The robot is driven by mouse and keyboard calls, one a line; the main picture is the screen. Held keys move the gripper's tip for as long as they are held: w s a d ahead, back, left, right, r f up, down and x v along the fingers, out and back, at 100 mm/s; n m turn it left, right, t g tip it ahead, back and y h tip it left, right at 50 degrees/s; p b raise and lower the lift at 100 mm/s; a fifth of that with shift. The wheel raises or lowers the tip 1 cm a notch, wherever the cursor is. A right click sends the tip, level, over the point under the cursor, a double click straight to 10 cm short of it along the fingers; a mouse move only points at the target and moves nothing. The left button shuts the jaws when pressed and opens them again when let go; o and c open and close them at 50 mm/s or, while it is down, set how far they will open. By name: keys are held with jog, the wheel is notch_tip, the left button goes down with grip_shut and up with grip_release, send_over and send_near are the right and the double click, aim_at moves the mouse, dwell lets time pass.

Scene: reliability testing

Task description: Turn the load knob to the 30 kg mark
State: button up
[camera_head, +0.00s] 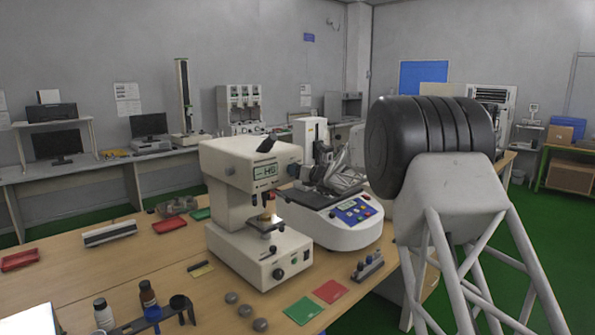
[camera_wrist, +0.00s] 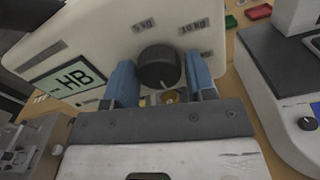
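The load knob (camera_wrist: 156,64) is a round black dial on the side of the cream hardness tester (camera_head: 228,180). A short pale line shows near its lower edge in the wrist view. A small gap shows at the right finger; the left finger looks close to the knob.
A white machine with a blue keypad (camera_head: 352,211) stands right of the tester, below my gripper. The bench left of the tester has bare room.

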jog(key=shift+o, duration=1.2)
jog(key=shift+s+d, duration=0.1)
jog(key=v, duration=0.7)
jog(key=shift+s+d, duration=0.2)
jog(key=shift+r, duration=0.1)
